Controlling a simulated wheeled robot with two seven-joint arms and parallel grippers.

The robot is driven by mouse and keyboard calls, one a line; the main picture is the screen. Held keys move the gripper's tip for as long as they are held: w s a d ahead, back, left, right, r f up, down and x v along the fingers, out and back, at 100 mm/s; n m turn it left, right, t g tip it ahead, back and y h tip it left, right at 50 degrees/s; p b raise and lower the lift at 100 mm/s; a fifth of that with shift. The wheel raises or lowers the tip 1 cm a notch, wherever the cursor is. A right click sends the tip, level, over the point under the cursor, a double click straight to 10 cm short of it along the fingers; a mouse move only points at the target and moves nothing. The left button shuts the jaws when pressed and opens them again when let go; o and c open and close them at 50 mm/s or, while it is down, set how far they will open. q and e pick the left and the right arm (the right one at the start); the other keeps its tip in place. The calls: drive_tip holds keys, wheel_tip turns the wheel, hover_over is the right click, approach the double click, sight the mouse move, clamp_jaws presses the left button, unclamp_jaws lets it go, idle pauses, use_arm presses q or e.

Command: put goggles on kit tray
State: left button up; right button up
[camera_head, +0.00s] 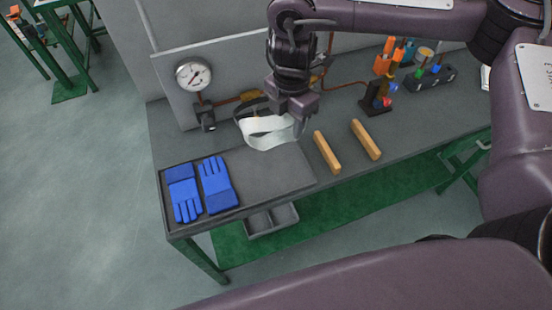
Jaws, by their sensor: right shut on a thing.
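My right gripper (298,114) reaches down from above and is shut on the goggles (268,133). The goggles are whitish and clear with a dark strap, and hang at the gripper's left side, over the back edge of the kit tray. The kit tray (270,172) is a dark grey flat panel at the left end of the bench. Two blue gloves (217,184) lie on its left part. Its right part is bare. I cannot tell whether the goggles touch the surface. My left gripper is not in view.
Two wooden blocks (327,152) lie right of the tray. A pressure gauge (194,74) with copper piping stands behind it. Orange-handled tools (384,57) and a dark holder (430,78) stand at the back right. A grey bin (271,219) sits below the bench.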

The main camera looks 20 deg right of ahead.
wheel_tip(320, 180, down, 15)
drive_tip(key=shift+s+d+r+b, duration=0.1)
drive_tip(key=shift+s+b, duration=0.05)
drive_tip(key=shift+b, duration=0.85)
drive_tip(key=shift+f, duration=0.6)
drive_tip(key=shift+f+b, duration=0.55)
drive_tip(key=shift+f, duration=0.95)
drive_tip(key=shift+f, duration=0.1)
drive_tip(key=o, duration=1)
drive_tip(key=shift+r, duration=0.3)
wheel_tip(320, 180, up, 12)
drive_tip(key=shift+f+p, duration=0.15)
drive_tip(key=shift+p, duration=0.9)
